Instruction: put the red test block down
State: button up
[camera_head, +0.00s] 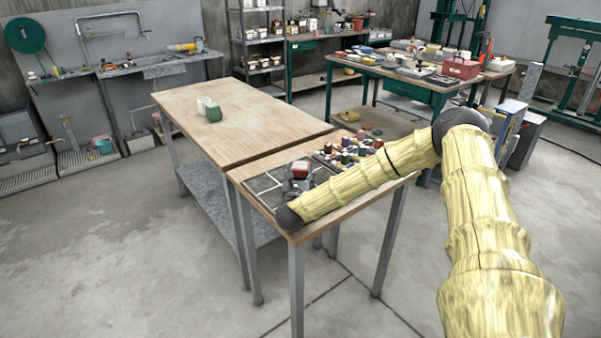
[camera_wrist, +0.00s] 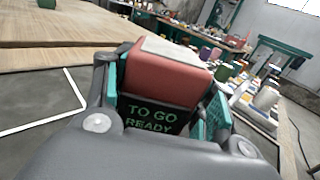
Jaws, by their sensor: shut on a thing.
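The red test block (camera_wrist: 165,78) is held between the fingers of my gripper (camera_wrist: 160,100) in the wrist view. It has a pale top and a dark face lettered "TO GO READY". In the head view the red block (camera_head: 300,168) shows small at my gripper (camera_head: 297,180), over the dark mat (camera_head: 263,184) with white lines on the near table. My gripper is shut on it. The block's underside is hidden, so I cannot tell whether it touches the mat.
Several coloured items (camera_head: 345,150) stand right of the mat, close to my arm. The mat's left part is bare.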

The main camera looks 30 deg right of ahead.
jog(key=shift+f, duration=0.1)
jog(key=o, duration=1.4)
jog(key=shift+r, duration=0.2)
jog(key=b+v, duration=0.4)
jog(key=v, duration=0.7)
jog(key=shift+s+a+f, duration=0.15)
jog(key=shift+o, duration=0.5)
jog(key=shift+s+a, duration=0.15)
jog(key=shift+a, duration=0.15)
